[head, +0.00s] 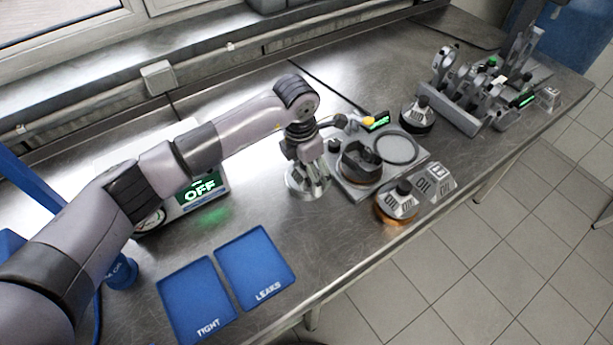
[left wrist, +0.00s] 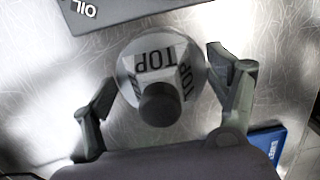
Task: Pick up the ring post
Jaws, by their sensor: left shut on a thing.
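The ring post, a silver piece with a round base, a dark knob and faces lettered TOP (left wrist: 162,65), sits between my left gripper's fingers in the left wrist view. In the head view its silver base (head: 301,184) shows under my left gripper (head: 308,166), on the metal bench. My left gripper is shut on it, with one finger on each side (left wrist: 168,95); the exact contact is hard to see. Whether the base touches the bench is hard to tell. My right gripper is not in view.
A grey plate (head: 345,183) with a dark ring (head: 397,148) and a cylindrical part lies close to the right. Blue TIGHT (head: 193,294) and LEAKS (head: 252,262) trays lie front left. A display reading OFF (head: 201,189) stands left.

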